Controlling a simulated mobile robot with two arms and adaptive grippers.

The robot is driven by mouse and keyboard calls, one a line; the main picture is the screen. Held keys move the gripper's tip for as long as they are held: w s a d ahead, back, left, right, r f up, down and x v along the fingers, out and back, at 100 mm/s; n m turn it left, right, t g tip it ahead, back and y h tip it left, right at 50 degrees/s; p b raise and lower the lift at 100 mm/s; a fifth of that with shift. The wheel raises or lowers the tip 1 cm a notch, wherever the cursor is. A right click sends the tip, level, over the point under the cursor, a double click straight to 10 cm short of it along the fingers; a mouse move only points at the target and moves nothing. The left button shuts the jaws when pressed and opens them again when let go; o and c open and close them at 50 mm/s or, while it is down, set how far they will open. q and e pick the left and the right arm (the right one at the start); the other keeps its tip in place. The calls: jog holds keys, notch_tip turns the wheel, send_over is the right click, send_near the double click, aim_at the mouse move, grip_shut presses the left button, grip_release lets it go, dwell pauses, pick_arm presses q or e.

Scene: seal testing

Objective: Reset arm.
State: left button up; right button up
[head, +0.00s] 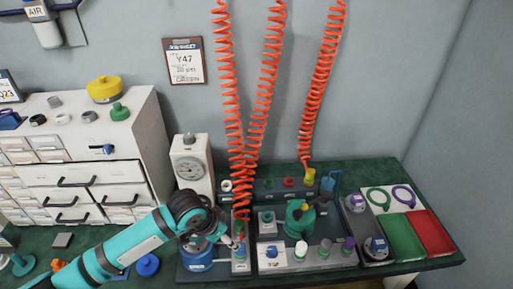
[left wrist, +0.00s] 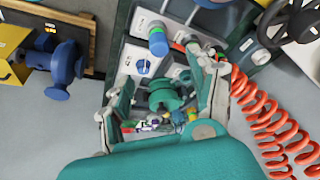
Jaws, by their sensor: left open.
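My left arm is teal and comes in from the left in the head view. Its gripper (head: 236,245) is over the left part of the test bench, by the foot of the coiled red hoses. In the left wrist view the fingers of my left gripper (left wrist: 168,95) stand wide apart with nothing held between them. A green valve body (left wrist: 165,84) shows beyond the gap, apart from the fingers; it also shows in the head view (head: 299,217). My right gripper is not in view.
Coiled red hoses (head: 318,85) hang over the bench. A white gauge unit (head: 190,167) stands behind my gripper. Green (head: 402,238) and red (head: 432,232) trays lie at the right. A white drawer cabinet (head: 135,140) stands at the left, and a blue flanged part (head: 147,265) lies near my forearm.

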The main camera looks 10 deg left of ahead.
pick_arm(q)
jog(key=s+d+f, duration=0.2)
jog(key=s+d, duration=0.3)
jog(key=s, duration=0.4)
jog(key=s+a+n+y, duration=0.2)
jog(key=s+a+n, duration=0.45)
jog(key=s, duration=0.65)
notch_tip(320, 180, down, 26)
jog(key=a+m+g, duration=0.2)
jog(key=s+a+f, duration=0.2)
jog(key=s+f, duration=1.4)
jog(key=s, duration=0.1)
jog(key=shift+s+a+g+y, duration=0.25)
jog(key=shift+g+y, duration=0.05)
jog(key=shift+g, duration=0.1)
